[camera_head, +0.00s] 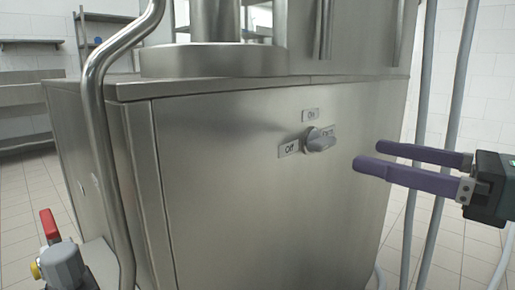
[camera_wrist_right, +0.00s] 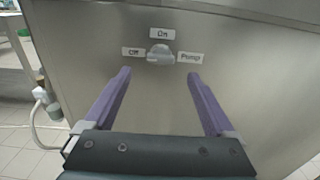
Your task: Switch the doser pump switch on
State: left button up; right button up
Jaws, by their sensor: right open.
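The doser pump switch (camera_head: 320,139) is a grey rotary knob on the steel cabinet's front panel. Labels Off, On and Pump stand around it at left, top and right. In the head view its handle points right, toward the Pump label; it also shows in the right wrist view (camera_wrist_right: 160,55). My right gripper (camera_head: 368,158) has purple fingers, open and empty. It is to the right of the knob and apart from it in the head view. In the right wrist view the knob lies ahead, between the fingertips. My left gripper is not in view.
The steel cabinet (camera_head: 240,200) fills the middle. A bent steel pipe (camera_head: 100,130) runs down its left side. A valve with a red handle (camera_head: 49,224) stands at lower left. Grey hoses (camera_head: 425,200) hang behind my right gripper. The panel around the knob is clear.

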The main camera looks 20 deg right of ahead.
aim_at(330, 144)
jog(key=x, duration=0.7)
jog(key=shift+w, duration=0.1)
jog(key=shift+c, duration=0.2)
jog(key=c, duration=1.3)
